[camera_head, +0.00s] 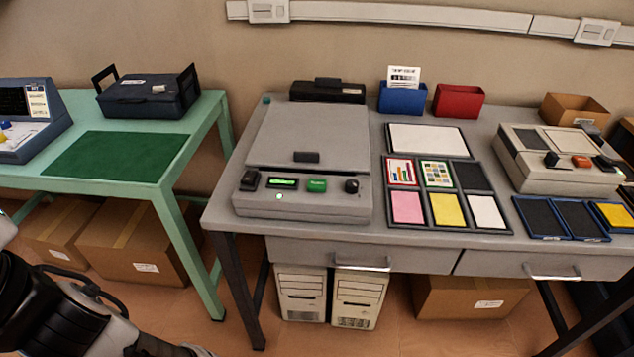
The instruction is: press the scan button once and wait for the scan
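A grey flatbed scanner (310,145) stands on the left part of the grey table, its lid down. The green button appears to be the scan button. Parts of my arm show at the lower left, well away from the scanner. My gripper's fingertips are not visible.
The grey table (385,240) also holds a card tray (480,160), a second grey device (550,165), and blue (403,101) and red (459,102) bins. A green table (205,125) stands left, with a gap between. Cardboard boxes (130,245) sit beneath.

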